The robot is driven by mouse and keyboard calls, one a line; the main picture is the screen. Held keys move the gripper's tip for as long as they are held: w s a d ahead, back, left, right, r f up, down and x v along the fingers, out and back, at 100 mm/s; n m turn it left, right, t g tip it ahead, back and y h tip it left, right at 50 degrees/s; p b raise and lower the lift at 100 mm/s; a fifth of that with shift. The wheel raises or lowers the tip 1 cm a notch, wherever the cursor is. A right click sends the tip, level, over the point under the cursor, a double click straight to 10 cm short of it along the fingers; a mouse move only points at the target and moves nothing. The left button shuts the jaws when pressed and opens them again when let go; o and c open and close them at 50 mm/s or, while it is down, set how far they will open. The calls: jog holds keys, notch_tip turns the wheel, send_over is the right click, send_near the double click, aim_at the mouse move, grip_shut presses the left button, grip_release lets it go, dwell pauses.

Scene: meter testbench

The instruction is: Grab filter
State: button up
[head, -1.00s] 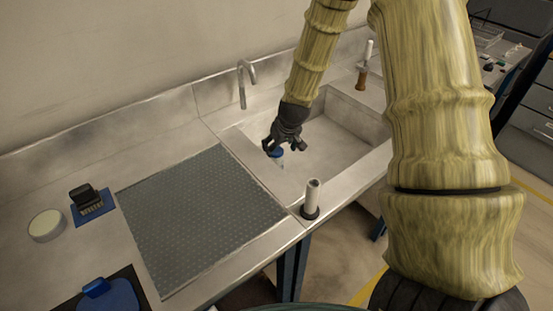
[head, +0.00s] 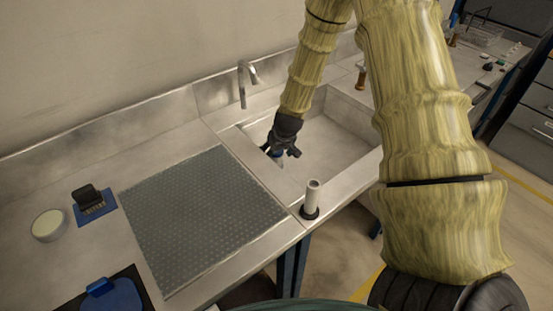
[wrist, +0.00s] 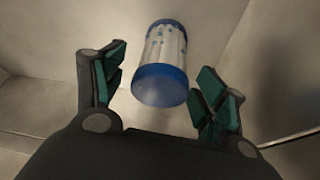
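The filter (wrist: 165,62) is a white cylinder with blue end caps and blue marks. In the wrist view it lies ahead of my gripper (wrist: 160,95), between the two spread fingers and a little beyond their tips. The fingers have green pads, and neither seems to touch the filter. In the head view my gripper (head: 281,153) is down inside the sink (head: 335,150), near its left wall. The filter is mostly hidden there by the gripper.
A faucet (head: 244,82) stands behind the sink. A white upright cylinder on a black base (head: 313,198) stands at the sink's front left corner. A grey textured mat (head: 205,215) covers the counter to the left. The sink walls are close to my gripper.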

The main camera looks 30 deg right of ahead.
jog(key=c, duration=1.2)
jog(key=shift+c, duration=0.2)
jog(key=shift+r, duration=0.15)
